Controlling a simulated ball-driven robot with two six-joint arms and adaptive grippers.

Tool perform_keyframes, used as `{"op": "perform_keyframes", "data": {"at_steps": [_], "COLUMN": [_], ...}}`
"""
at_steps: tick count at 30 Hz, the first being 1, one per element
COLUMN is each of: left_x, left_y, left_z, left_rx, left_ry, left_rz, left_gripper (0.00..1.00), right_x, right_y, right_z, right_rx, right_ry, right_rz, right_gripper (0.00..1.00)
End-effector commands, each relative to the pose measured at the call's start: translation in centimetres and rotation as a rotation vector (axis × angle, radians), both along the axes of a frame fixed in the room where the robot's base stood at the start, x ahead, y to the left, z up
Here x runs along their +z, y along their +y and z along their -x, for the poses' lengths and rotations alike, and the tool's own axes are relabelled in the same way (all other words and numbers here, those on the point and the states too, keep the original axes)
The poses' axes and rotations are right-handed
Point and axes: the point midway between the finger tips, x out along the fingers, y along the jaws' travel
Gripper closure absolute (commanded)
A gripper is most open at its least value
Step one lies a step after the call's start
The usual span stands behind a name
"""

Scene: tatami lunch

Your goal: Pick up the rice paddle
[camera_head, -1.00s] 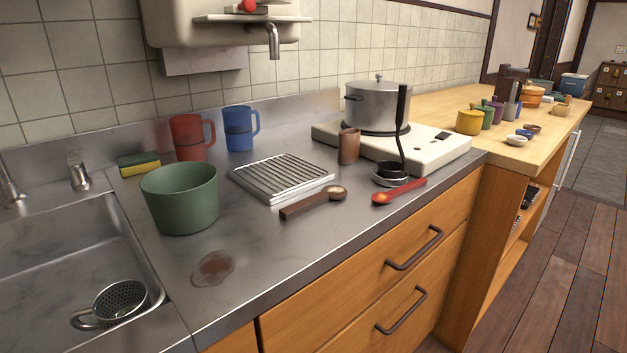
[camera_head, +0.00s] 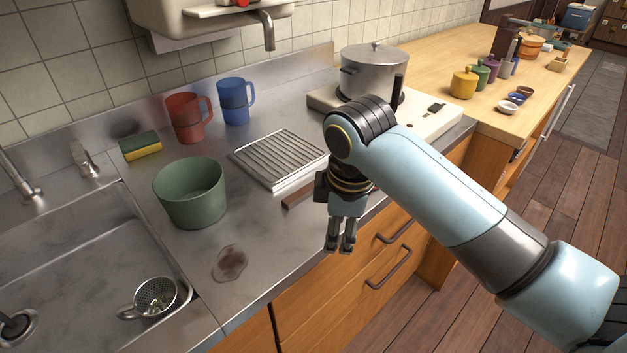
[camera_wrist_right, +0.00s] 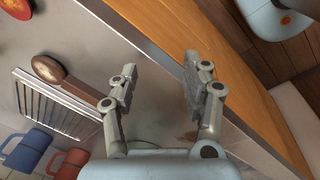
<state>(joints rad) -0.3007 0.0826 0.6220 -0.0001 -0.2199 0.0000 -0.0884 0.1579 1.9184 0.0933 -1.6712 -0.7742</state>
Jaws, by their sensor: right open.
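A wooden utensil, which I take for the rice paddle, lies on the steel counter; only its dark handle (camera_head: 298,195) shows in the head view, the rest hidden behind my right arm. In the right wrist view its handle (camera_wrist_right: 82,88) and rounder, paler head (camera_wrist_right: 47,68) both show, left of the fingers. My right gripper (camera_head: 340,249) points down, empty, near the counter's front edge. In the right wrist view its fingers (camera_wrist_right: 160,64) are open, apart from the paddle. My left gripper is out of view.
A ribbed metal rack (camera_head: 280,158) lies just behind the paddle. A green bowl (camera_head: 190,193) stands to the left, with red (camera_head: 186,119) and blue (camera_head: 234,102) cups behind. A red spoon (camera_wrist_right: 17,8) lies near the paddle. A pot (camera_head: 373,70) stands on the stove.

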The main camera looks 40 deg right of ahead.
Motion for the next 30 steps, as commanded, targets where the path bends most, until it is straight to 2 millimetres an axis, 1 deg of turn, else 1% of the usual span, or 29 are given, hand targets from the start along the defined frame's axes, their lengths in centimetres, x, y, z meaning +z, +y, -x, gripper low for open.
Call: {"op": "perform_keyframes", "data": {"at_steps": [1, 5, 7, 12, 15, 16, 17, 19, 24, 27, 30], "left_x": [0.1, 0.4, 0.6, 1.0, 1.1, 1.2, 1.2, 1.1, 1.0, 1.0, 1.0], "left_y": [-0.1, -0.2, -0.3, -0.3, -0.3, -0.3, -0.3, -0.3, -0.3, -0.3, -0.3], "left_z": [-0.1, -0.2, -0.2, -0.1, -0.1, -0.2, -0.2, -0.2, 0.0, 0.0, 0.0], "left_rx": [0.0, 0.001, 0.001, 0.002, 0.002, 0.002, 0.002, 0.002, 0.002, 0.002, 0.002], "left_ry": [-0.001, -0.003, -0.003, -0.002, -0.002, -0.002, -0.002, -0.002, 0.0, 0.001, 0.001], "left_rz": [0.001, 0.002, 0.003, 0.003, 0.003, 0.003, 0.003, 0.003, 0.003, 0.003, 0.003], "left_gripper": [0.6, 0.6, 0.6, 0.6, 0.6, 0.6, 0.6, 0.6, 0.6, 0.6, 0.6], "right_x": [0.6, 2.1, 3.3, 7.1, 8.9, 9.2, 9.3, 8.8, 5.9, 4.7, 4.0], "right_y": [-0.2, -0.8, -1.1, -2.1, -2.4, -2.5, -2.5, -2.5, -2.6, -2.6, -2.6], "right_z": [-1.3, -4.4, -6.2, -10.6, -12.2, -12.5, -12.7, -12.9, -12.9, -12.9, -12.9], "right_rx": [0.052, 0.227, 0.338, 0.626, 0.754, 0.779, 0.8, 0.825, 0.832, 0.831, 0.831], "right_ry": [0.009, 0.05, 0.076, 0.133, 0.157, 0.162, 0.164, 0.171, 0.173, 0.17, 0.17], "right_rz": [0.007, 0.019, 0.024, 0.021, 0.012, 0.009, 0.007, 0.002, 0.003, 0.004, 0.004], "right_gripper": [0.52, 0.52, 0.52, 0.52, 0.52, 0.52, 0.52, 0.52, 0.52, 0.52, 0.52]}}
